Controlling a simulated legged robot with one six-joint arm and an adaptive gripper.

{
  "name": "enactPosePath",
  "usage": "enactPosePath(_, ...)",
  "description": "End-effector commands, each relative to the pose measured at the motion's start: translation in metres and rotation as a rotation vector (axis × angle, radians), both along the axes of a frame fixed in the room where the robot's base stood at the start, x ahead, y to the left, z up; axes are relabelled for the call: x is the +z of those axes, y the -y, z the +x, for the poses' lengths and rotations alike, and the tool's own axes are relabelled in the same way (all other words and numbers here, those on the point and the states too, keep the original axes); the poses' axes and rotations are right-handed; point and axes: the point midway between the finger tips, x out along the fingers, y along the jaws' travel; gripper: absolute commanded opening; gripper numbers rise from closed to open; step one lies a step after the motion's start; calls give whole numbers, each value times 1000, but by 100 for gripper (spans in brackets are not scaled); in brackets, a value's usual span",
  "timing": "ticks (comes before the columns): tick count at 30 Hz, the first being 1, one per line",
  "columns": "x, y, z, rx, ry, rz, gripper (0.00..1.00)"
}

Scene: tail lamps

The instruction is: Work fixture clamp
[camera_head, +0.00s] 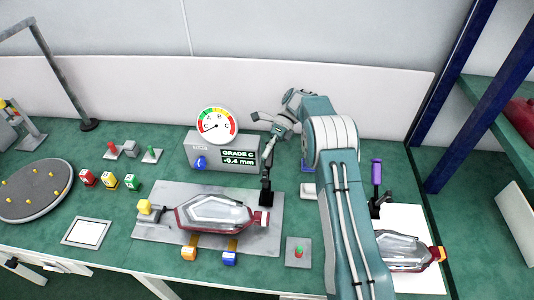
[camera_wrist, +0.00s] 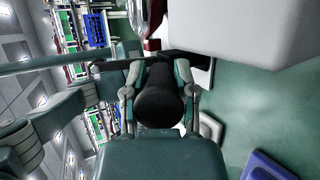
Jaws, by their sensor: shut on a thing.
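A tail lamp (camera_head: 212,213) with a clear lens and dark red rim lies on the grey fixture plate (camera_head: 262,241). A black clamp (camera_head: 266,197) stands at the plate's right end, beside the lamp's end, its handle upright. My gripper (camera_head: 271,140) reaches down to the top of this handle from behind. In the wrist view my gripper (camera_wrist: 160,92) is shut on the dark round clamp handle (camera_wrist: 160,108), which sits between both fingers. Whether the clamp's tip presses on the lamp cannot be told.
A dial gauge (camera_head: 216,124) on a grey box (camera_head: 205,152) reads "GRADE C, -0.4 mm" behind the plate. A second lamp (camera_head: 405,252) and a purple-handled clamp (camera_head: 377,173) are at right. A round turntable (camera_head: 35,190) is at left. My arm covers the table right of the plate.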

Motion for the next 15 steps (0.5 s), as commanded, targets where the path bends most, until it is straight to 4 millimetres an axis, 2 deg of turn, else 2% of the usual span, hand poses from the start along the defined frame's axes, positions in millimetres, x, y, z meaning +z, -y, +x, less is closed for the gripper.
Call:
enactPosePath(10,-2,0,2,-7,9,0,0)
enactPosePath(11,-2,0,2,-7,9,0,50)
enactPosePath(12,-2,0,2,-7,9,0,68)
enactPosePath(13,-2,0,2,-7,8,-2,71)
enactPosePath(15,-2,0,2,-6,6,-1,71)
